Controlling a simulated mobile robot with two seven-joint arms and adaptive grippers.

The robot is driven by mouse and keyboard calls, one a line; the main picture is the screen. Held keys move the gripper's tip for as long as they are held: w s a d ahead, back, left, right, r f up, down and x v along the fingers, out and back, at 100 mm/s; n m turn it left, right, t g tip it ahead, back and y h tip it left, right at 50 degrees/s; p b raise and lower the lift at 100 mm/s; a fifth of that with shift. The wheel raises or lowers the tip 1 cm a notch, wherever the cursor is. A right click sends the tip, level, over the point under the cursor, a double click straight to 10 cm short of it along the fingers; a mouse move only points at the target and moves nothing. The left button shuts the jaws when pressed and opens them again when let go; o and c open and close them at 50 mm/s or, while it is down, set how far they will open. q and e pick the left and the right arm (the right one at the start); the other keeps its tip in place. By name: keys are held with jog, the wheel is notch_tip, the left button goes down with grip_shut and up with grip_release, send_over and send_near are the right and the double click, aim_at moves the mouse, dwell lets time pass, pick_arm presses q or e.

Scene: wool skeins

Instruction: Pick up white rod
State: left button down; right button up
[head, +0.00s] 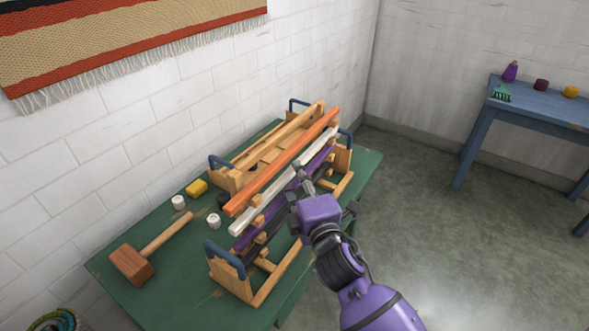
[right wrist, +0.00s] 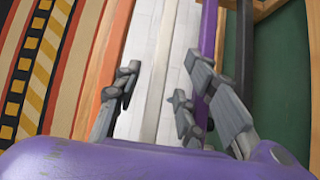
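The white rod (head: 270,194) lies lengthwise on a wooden rack (head: 230,272), between an orange rod (head: 282,160) and a purple rod (head: 250,232). My right gripper (head: 301,183) is over the rack, at the middle of the white rod, and hides a little of it. In the right wrist view my right gripper (right wrist: 155,98) has its fingers apart. The white rod (right wrist: 159,75) runs through the gap between them; I see no finger clearly pressing on it. The purple rod (right wrist: 208,45) passes by the right-hand fingers. My left gripper is not in view.
The rack stands on a green table (head: 180,298). The brick wall is close behind. A blue table (head: 545,112) stands far right.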

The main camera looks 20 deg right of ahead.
jog(key=shift+w+d, duration=0.1)
jog(key=shift+w, duration=1.95)
